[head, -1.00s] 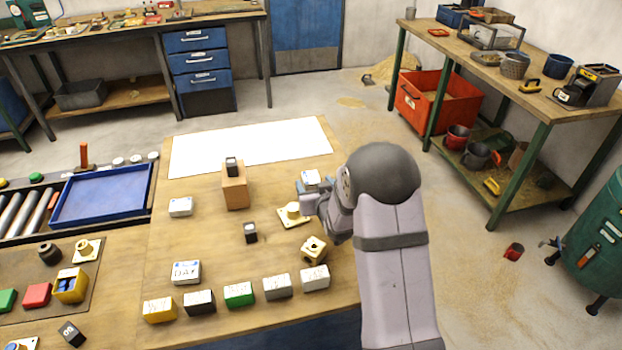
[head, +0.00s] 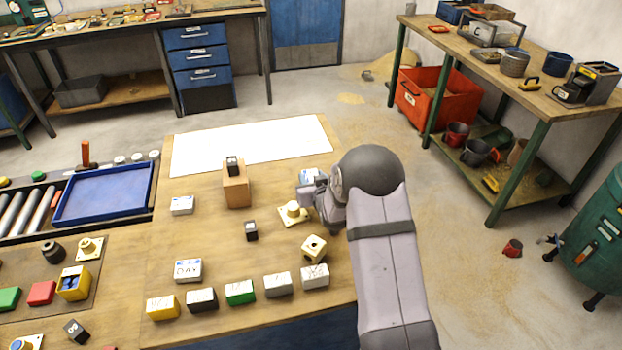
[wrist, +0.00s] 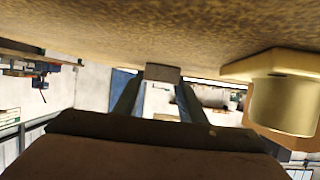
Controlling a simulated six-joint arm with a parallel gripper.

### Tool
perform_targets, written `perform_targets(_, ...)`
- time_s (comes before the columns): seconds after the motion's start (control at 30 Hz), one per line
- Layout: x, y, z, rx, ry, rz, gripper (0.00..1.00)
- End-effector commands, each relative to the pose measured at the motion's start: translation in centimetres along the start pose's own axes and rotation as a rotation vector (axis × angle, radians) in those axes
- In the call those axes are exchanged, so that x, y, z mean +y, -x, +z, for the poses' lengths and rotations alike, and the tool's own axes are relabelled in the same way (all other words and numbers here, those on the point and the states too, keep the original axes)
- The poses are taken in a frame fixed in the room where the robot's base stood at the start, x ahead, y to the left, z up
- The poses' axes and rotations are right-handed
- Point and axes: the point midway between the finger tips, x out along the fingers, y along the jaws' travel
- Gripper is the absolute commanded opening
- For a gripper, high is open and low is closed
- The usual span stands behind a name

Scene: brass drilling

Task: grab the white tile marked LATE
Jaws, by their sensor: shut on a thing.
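My gripper (head: 306,184) is low over the wooden bench, right of the middle. It is shut on a small white tile (head: 310,174), partly hidden behind the fingers in the head view; I cannot read its marking. In the wrist view a shaded block (wrist: 162,72) sits between the two fingertips, close to the bench surface. Another white tile (head: 182,206) lies at the left, its marking unreadable. A white tile reading DAY (head: 188,271) lies nearer the front.
A brass flange (head: 293,213) lies beside my gripper, large at the right of the wrist view (wrist: 285,100). A hollow brass block (head: 314,248), a wooden block (head: 236,190) and a small dark block (head: 251,231) stand nearby. Several marked blocks line the front. A white sheet (head: 250,143) lies behind.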

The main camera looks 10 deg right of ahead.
Motion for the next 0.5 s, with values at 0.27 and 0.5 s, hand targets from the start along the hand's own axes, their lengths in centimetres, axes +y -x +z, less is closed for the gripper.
perform_targets(0.27,0.0,0.1,-0.4,0.003,0.0,0.0,0.15)
perform_targets(0.5,0.0,1.1,-2.8,0.006,0.0,0.0,0.15)
